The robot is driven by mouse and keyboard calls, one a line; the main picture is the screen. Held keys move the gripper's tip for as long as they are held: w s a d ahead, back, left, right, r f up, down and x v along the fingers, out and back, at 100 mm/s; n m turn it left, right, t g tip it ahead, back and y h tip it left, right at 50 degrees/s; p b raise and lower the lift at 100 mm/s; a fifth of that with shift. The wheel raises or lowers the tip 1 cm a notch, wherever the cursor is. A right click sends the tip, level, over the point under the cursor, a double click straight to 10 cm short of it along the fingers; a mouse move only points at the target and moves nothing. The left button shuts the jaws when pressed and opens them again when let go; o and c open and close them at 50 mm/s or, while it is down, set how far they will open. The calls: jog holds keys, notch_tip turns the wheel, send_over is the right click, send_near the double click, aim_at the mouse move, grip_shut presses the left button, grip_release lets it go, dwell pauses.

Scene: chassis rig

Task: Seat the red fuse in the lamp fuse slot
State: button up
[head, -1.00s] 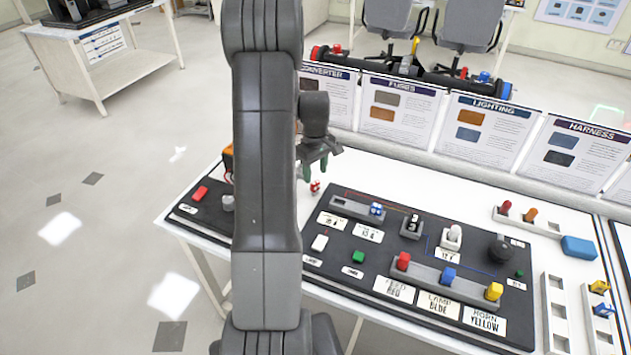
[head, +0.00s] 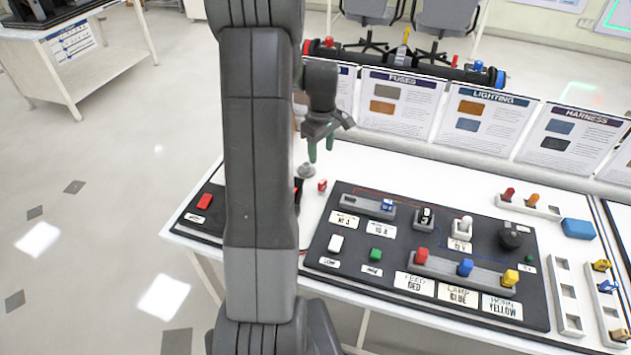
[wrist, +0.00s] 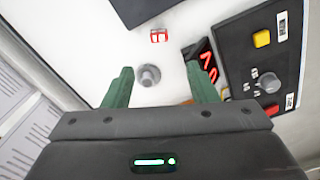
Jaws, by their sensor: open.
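The red fuse (head: 322,186), a small red block with pale marks, lies on the white table just left of the black board's back corner. It also shows in the wrist view (wrist: 159,36), beyond the fingertips. My gripper (head: 321,150) has green fingers, open and empty, above the table behind the fuse. In the wrist view my gripper (wrist: 159,82) has a grey round knob (wrist: 148,75) between its fingers in the picture. A grey fuse strip (head: 355,206) on the board holds a blue fuse (head: 388,204) at its right end. I cannot read which slot is the lamp's.
The black board (head: 392,232) also carries switches and red, blue and yellow plugs (head: 465,267). A meter with red digits (wrist: 207,66) stands close to the right finger in the wrist view. Posters (head: 398,100) line the back. My arm hides part of the table.

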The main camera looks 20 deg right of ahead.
aim_at(322, 181)
jog(key=f, duration=0.4)
jog(key=f+p, duration=0.1)
jog(key=f, duration=0.8)
jog(key=shift+s+d+p, duration=0.2)
jog(key=shift+s+p, duration=0.05)
jog(key=shift+p, duration=0.15)
jog(key=c, duration=1.1)
jog(key=shift+r, duration=0.15)
jog(key=shift+c, duration=0.2)
